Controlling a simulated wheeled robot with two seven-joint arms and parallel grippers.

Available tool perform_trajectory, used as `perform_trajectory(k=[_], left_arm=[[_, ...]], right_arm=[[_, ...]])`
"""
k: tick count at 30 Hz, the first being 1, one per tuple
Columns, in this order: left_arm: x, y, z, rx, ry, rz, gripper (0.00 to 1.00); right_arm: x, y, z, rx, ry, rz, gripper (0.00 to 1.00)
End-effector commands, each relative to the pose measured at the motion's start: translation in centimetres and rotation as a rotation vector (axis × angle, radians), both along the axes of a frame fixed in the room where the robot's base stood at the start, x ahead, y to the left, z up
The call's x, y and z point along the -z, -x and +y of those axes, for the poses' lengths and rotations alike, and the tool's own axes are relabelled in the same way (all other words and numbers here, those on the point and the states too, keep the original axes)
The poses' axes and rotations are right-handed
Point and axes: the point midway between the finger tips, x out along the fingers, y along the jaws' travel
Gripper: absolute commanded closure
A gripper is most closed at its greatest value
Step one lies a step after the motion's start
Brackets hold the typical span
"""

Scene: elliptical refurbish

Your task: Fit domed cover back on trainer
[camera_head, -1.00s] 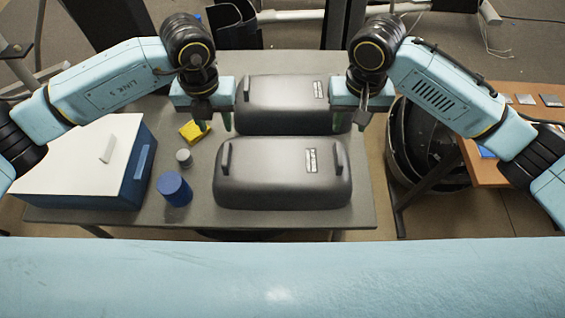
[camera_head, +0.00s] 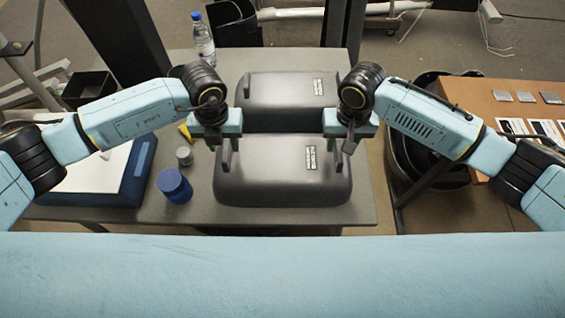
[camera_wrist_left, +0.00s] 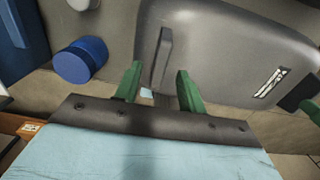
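Two dark grey domed covers lie on the grey table, a near one (camera_head: 282,182) and a far one (camera_head: 285,98). Each has a white label; the near one has a raised handle at each end. My left gripper (camera_head: 226,152) is over the near cover's left end. In the left wrist view, its green fingers (camera_wrist_left: 158,88) are open, with the left handle (camera_wrist_left: 162,58) between and just beyond the tips. No grip on it shows. My right gripper (camera_head: 340,146) is over the near cover's right end, its fingers apart near the right handle, which is partly hidden.
A blue cylinder (camera_head: 174,186), a small grey cylinder (camera_head: 184,156), a yellow block (camera_head: 186,132) and a white-lidded blue box (camera_head: 90,178) are left of the cover. A water bottle (camera_head: 203,40) stands at the back. A wooden table (camera_head: 490,105) is at right.

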Motion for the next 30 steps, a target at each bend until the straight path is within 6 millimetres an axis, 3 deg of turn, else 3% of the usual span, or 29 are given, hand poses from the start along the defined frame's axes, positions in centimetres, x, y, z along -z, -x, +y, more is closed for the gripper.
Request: perform_trajectory(k=[7,20,28,30], left_arm=[[3.1,0.0,0.0,0.000,0.000,0.001,0.60],[3.7,0.0,0.0,0.000,0.000,-0.001,0.61],[3.7,0.0,0.0,0.000,0.000,-0.001,0.97],[3.7,0.0,0.0,0.000,0.000,-0.001,1.00]], right_arm=[[3.1,0.0,0.0,0.001,0.001,0.000,0.60],[3.7,0.0,0.0,0.000,0.001,0.000,0.61],[3.7,0.0,0.0,0.000,0.000,0.000,0.97],[3.7,0.0,0.0,0.000,0.000,0.000,1.00]])
